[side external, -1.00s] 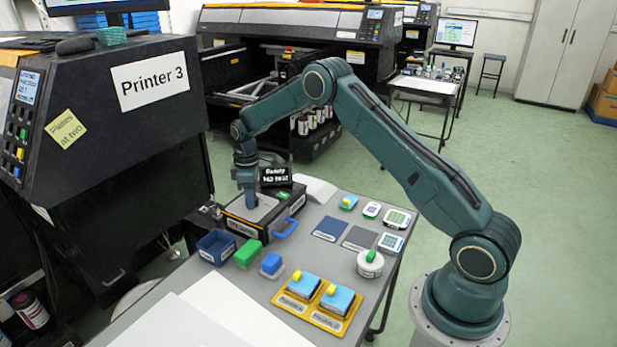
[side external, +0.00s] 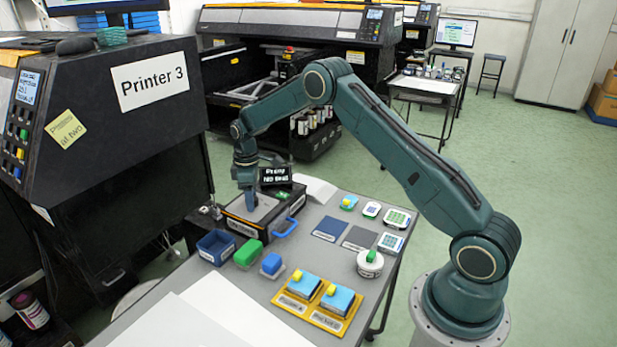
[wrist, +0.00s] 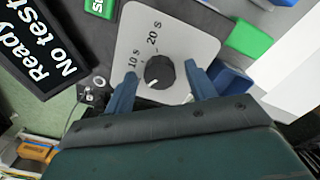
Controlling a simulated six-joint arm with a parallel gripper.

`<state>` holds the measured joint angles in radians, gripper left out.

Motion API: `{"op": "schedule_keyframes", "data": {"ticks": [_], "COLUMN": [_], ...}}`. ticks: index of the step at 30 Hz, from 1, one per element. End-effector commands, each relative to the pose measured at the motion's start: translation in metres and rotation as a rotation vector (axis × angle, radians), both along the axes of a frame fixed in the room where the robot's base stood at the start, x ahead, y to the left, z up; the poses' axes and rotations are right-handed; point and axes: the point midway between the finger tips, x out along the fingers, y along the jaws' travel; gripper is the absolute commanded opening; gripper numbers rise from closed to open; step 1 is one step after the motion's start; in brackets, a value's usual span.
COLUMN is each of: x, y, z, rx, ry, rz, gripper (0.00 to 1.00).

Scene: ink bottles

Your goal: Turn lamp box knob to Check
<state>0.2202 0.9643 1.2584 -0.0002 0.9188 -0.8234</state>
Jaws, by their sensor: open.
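The lamp box (side external: 236,227) is a dark box with a grey top plate (wrist: 196,42), on the table beside Printer 3. In the wrist view its dark round knob (wrist: 161,71) has a white pointer mark on its lower-left edge. The labels "10 s" and "20 s" show on the plate; no "Check" label is readable. My gripper (wrist: 160,74) is open, with one finger on each side of the knob and a visible gap to it. In the side view my gripper (side external: 251,199) points down over the plate and hides the knob.
A small display (wrist: 38,50) reading "Ready No test" stands by the box. A blue handle (side external: 287,228), a blue bin (side external: 216,246), a green block (side external: 247,253) and a blue block (side external: 272,264) are close by. White sheets (side external: 215,318) cover the table's front.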

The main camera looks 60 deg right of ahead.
Motion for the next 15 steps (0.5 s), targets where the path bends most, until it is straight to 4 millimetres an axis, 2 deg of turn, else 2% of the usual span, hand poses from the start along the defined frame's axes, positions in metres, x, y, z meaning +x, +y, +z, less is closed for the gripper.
{"op": "schedule_keyframes", "data": {"ticks": [8,15], "x": [0.0,0.001], "y": [0.0,0.0], "z": [0.019,0.055], "rx": [-0.001,-0.001], "ry": [-0.002,-0.004], "rz": [0.0,0.0], "gripper": [0.56,0.56]}}
